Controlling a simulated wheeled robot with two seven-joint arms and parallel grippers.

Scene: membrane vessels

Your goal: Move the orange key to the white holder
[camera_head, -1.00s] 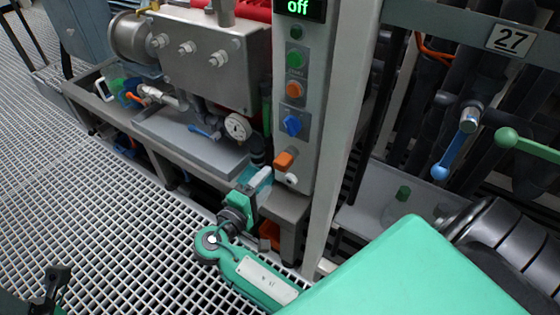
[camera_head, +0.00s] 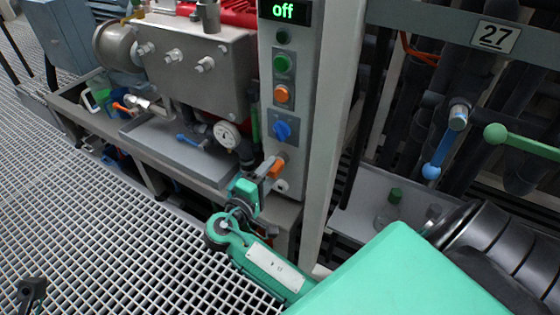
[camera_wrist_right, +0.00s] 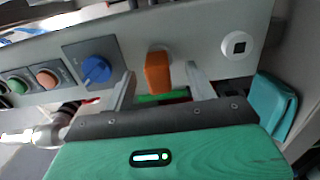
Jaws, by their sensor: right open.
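The orange key (camera_head: 276,167) sits low on the grey control panel, below the blue switch. In the right wrist view the key (camera_wrist_right: 158,72) stands out from the panel between my right gripper's fingers. My right gripper (camera_head: 267,170) is open, with one finger on each side of the key; contact cannot be told. It also shows in the right wrist view (camera_wrist_right: 162,86). A dark tip, probably my left gripper (camera_head: 32,292), shows at the lower left.
The blue switch (camera_wrist_right: 97,70) is close beside my left-hand finger in the wrist view. A pressure gauge (camera_head: 227,135) and a grey tray (camera_head: 180,148) are left of the panel. A pale post (camera_head: 335,120) stands at its right. Grating floor (camera_head: 90,235) is open at left.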

